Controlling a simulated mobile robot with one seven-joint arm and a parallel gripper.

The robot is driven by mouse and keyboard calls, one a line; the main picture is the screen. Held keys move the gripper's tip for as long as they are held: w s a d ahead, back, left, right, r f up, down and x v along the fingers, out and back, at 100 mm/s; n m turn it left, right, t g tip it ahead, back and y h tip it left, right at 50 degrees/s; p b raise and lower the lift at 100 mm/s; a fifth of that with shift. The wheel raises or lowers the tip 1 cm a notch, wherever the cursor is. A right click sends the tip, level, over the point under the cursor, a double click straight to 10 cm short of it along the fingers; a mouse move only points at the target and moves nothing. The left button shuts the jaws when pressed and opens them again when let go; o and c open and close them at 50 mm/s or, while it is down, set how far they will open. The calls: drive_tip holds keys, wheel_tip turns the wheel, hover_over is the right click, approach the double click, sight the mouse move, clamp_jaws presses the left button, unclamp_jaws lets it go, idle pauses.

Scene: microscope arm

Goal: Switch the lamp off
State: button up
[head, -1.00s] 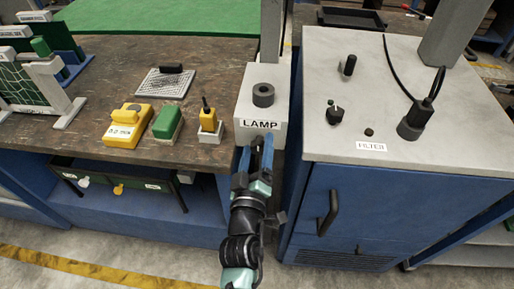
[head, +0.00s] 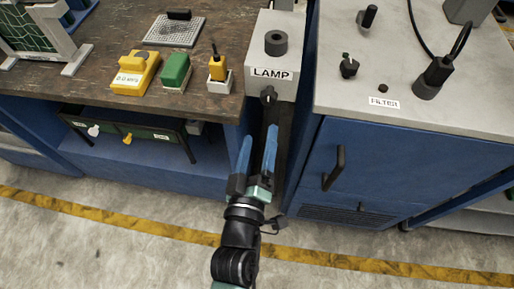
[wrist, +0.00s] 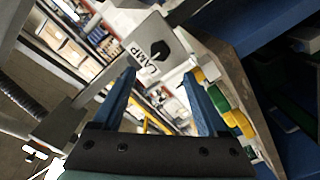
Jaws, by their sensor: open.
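The lamp box (head: 257,45) is a pale grey block with a LAMP label (head: 272,73) on its front and a black round piece (head: 276,43) on top. A small black knob (head: 268,95) sits on the front below the label. My gripper (head: 259,135) is open and empty, its blue fingers pointing at the box from the near side, apart from the knob. In the wrist view the lamp box (wrist: 135,46) with its label shows beyond my fingertips (wrist: 158,75), with a dark knob (wrist: 158,48) on it. I cannot tell the knob's setting.
On the left, a wooden bench (head: 100,60) carries a yellow box (head: 135,73), a green block (head: 175,70) and a yellow switch (head: 218,69). The floor in front is clear.

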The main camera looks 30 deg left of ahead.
drive_tip(key=shift+v, duration=0.9)
drive_tip(key=w+d+r+m+t+h+p, duration=0.1)
drive_tip(key=w+d+r+m+t, duration=0.15)
drive_tip(key=r, duration=0.85)
drive_tip(key=w+d+r+m+t+h+p, duration=0.1)
drive_tip(key=w+d+r+m+h+p, duration=0.2)
drive_tip(key=r, duration=0.9)
drive_tip(key=w+d+r+m+t, duration=0.2)
drive_tip(key=w+d+r, duration=0.15)
drive_tip(key=r, duration=0.75)
drive_tip(key=s+d+r+m+t+p, duration=0.1)
drive_tip(key=s+r, duration=0.2)
drive_tip(key=r, duration=0.5)
drive_tip(key=s+d+r+m+t+p, duration=0.1)
drive_tip(key=s+r+m+t, duration=0.1)
drive_tip(key=r, duration=0.6)
drive_tip(key=s+d+r+m+t+h+p, duration=0.1)
drive_tip(key=s+r, duration=0.3)
drive_tip(key=r, duration=0.5)
drive_tip(key=shift+d+m, duration=0.45)
drive_tip(key=shift+w+f+t, duration=0.1)
drive_tip(key=shift+t, duration=0.15)
